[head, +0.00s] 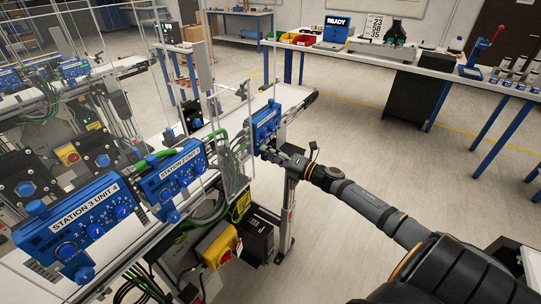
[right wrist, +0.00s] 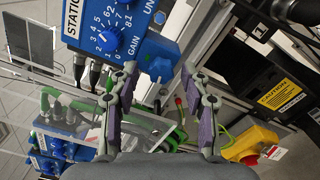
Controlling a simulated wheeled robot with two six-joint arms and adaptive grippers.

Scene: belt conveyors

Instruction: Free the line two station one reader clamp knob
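A blue reader box (head: 265,121) with a white label stands on the far end of the near conveyor. Its label is too small to read in the head view. In the right wrist view the box (right wrist: 130,18) shows part of a "STATION" label and a dial marked GAIN (right wrist: 107,41). A plain blue clamp knob (right wrist: 157,63) sits at its lower edge. My right gripper (right wrist: 160,74) is open, one finger on each side of the knob. Contact cannot be told. In the head view my right gripper (head: 266,150) is at the box's underside and hides the knob. My left gripper is not in view.
Two similar boxes, Station 2 Unit 3 (head: 174,175) and Station 3 Unit 4 (head: 75,222), stand nearer on the line. Cables, clear panels and posts crowd the left. A yellow-red switch (head: 217,246) is below. Floor (head: 370,165) right of the conveyor is free.

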